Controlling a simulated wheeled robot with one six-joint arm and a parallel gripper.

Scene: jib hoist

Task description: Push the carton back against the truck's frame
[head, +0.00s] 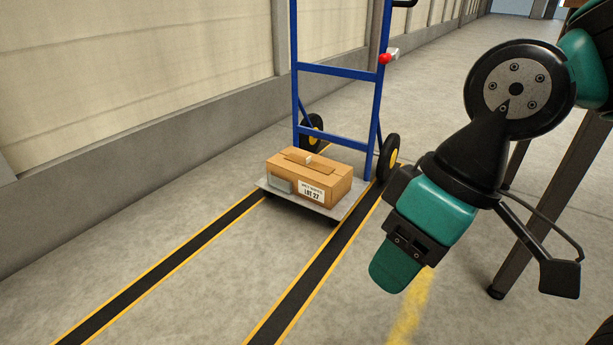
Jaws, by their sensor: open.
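The carton (333,189) is a brown box with a white label reading "LOT 27". It sits on the grey toe plate (307,209) of a blue hand truck (337,72). Its back side faces the truck's frame; I cannot tell whether it touches it. A small grey block (281,186) shows at the carton's front left, and a small pale piece is on its top. My gripper (395,272) is open and empty, in the air to the right of the carton and nearer the camera, apart from it.
The truck has black wheels with yellow hubs (388,157) and a red knob (385,58) on its right upright. Black strips with yellow edges (170,263) run along the floor. A wall (130,70) stands at left. Dark legs (543,205) stand at right. Floor before the truck is clear.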

